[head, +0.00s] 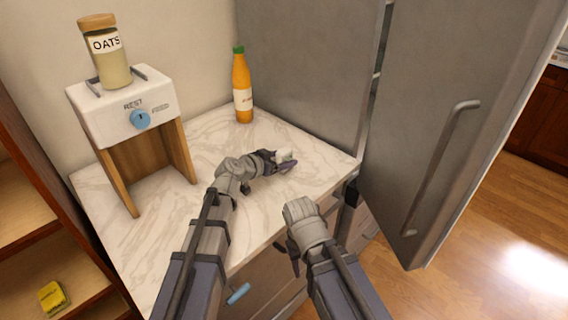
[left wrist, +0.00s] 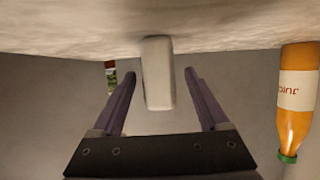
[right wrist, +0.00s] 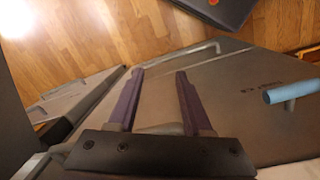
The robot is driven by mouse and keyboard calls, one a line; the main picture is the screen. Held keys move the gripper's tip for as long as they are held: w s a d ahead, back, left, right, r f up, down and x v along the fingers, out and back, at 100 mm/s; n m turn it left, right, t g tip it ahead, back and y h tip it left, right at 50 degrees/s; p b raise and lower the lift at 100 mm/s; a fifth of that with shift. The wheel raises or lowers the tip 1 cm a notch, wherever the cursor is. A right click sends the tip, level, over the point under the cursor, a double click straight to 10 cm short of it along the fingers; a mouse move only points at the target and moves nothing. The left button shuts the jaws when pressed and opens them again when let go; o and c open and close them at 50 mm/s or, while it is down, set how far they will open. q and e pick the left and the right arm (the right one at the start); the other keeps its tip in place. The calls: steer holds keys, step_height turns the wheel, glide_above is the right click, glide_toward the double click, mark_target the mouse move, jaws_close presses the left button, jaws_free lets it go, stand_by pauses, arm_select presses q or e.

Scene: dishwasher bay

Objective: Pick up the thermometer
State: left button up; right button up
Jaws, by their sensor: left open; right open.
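A small pale block, which looks like the thermometer, stands on the marble counter (head: 150,240). In the head view the thermometer (head: 286,155) shows at the tips of my left gripper (head: 280,161). In the left wrist view, which is upside down, the thermometer (left wrist: 157,85) lies between the two spread fingers of the left gripper (left wrist: 159,74), with a gap on each side. My right gripper (right wrist: 160,73) is open and empty, low in front of the counter; the head view shows it partly hidden behind its wrist.
An orange juice bottle (head: 242,88) stands at the back of the counter. A white dispenser (head: 105,115) with an oats jar (head: 105,55) on top is at the left. A large grey door (head: 460,90) with a handle stands open at the right. The counter's front left is clear.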

arm_select(q)
steer(key=shift+w+d+f, duration=0.25)
steer(key=shift+w+d, duration=0.15)
steer(key=shift+w, duration=0.1)
steer(key=shift+c, duration=0.3)
jaws_close()
